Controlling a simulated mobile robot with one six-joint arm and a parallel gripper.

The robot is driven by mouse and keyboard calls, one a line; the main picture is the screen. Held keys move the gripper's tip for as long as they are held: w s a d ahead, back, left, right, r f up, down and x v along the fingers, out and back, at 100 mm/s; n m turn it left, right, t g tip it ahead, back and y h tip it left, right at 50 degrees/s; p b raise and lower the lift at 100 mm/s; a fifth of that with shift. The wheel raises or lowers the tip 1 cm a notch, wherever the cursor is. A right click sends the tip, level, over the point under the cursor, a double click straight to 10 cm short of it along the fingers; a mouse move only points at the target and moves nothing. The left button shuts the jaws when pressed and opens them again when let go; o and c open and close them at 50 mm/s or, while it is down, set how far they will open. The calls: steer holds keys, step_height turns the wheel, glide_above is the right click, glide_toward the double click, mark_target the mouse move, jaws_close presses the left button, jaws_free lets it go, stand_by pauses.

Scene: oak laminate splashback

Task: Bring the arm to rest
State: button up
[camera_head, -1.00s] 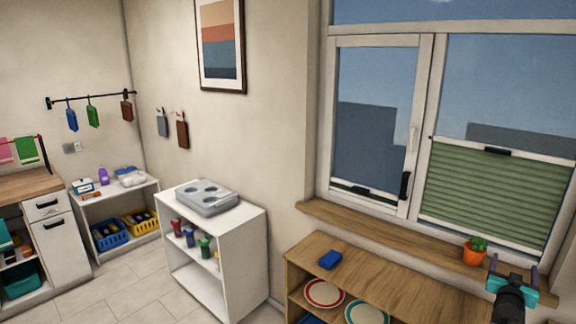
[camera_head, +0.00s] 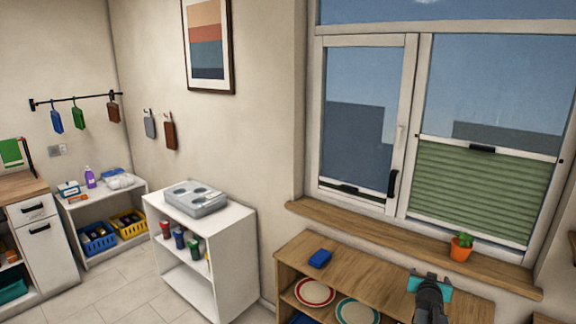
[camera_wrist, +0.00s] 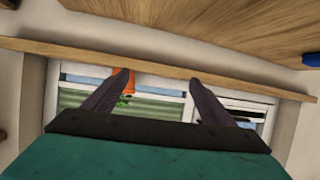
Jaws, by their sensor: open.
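My gripper (camera_head: 431,277) is in the lower right of the head view, in front of the wooden shelf unit (camera_head: 375,262) below the window. In the wrist view my gripper (camera_wrist: 158,80) shows two dark fingers spread well apart, with nothing between them but the background. The wrist picture is upside down, with the sill and the shelf top along its upper part. The orange plant pot (camera_head: 461,250) stands on the window sill, above and to the right of my gripper in the head view. The pot (camera_wrist: 124,77) shows behind the left finger in the wrist view.
A blue block (camera_head: 320,259) lies on the shelf unit's top, left of my gripper. Plates (camera_head: 315,292) stand on the shelf below. The wooden window sill (camera_head: 390,237) runs behind. A white cabinet (camera_head: 237,250) with a grey hob-like box (camera_head: 196,199) is left; floor (camera_head: 120,285) is free there.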

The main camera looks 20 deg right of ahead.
steer(key=w+a+f+n+g+y, duration=0.15)
steer(key=a+f, duration=0.25)
steer(key=a, duration=0.5)
steer(key=w+a+f+n+g+y, duration=0.1)
steer(key=a+f+y, duration=0.3)
steer(key=a, duration=0.5)
steer(key=w+a+f+n+g+y, duration=0.1)
steer(key=w+a+f, duration=0.1)
steer(key=a+f, duration=0.5)
steer(key=s+a+f+n+g+y, duration=0.15)
steer(key=s+a, duration=0.25)
steer(key=a, duration=0.6)
steer(key=s+a+f+n+g+y, duration=0.15)
steer(key=s+a, duration=0.25)
steer(key=a, duration=0.6)
steer(key=s+a+f+n+g, duration=0.2)
steer(key=s+a+g, duration=0.1)
steer(key=a, duration=0.7)
steer(key=s+f+g+b, duration=0.5)
steer(key=s+f+b, duration=0.5)
steer(key=s+f, duration=1.6)
steer(key=shift+s+d+f+g, duration=0.15)
steer(key=shift+s+f+g, duration=0.15)
steer(key=shift+f, duration=0.6)
steer(key=shift+n, duration=0.25)
